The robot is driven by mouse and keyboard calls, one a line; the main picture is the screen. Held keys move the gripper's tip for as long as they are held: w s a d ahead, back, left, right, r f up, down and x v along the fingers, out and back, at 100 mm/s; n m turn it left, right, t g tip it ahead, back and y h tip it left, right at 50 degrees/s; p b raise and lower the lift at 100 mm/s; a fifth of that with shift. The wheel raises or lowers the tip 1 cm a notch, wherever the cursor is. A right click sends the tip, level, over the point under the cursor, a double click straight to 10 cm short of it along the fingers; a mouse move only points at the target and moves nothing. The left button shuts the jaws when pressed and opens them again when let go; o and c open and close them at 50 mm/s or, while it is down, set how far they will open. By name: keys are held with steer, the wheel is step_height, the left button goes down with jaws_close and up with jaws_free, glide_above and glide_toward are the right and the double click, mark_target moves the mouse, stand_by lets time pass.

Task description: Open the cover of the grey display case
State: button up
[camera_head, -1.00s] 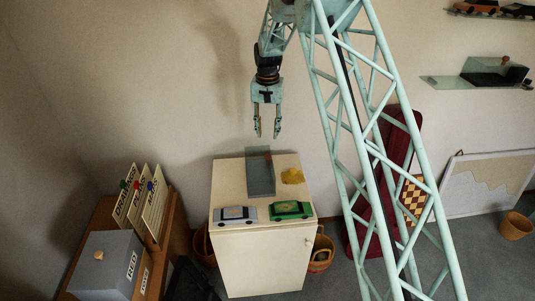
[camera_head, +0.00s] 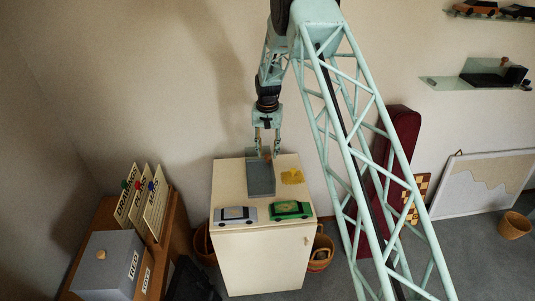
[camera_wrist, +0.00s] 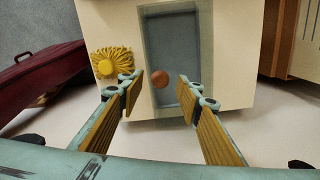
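The grey display case (camera_head: 261,181) lies on top of a cream cabinet, toward its back edge. In the wrist view the case (camera_wrist: 184,45) is a long grey box with a paler rim. A reddish-brown round knob (camera_wrist: 160,80) shows at its wall-side end; it also shows small in the head view (camera_head: 267,153). The clear cover is hard to make out. My gripper (camera_head: 267,155) points down over that end. In the wrist view the open gripper (camera_wrist: 158,84) has a finger on each side of the knob, with gaps; I see no contact.
A yellow tufted object (camera_head: 292,176) sits right of the case. A silver toy car (camera_head: 235,215) and a green one (camera_head: 291,209) stand at the cabinet's front edge. The wall is close behind. A dark red case (camera_head: 398,140) leans at the right.

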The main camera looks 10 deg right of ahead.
steer(key=shift+f, duration=0.7)
jaws_close()
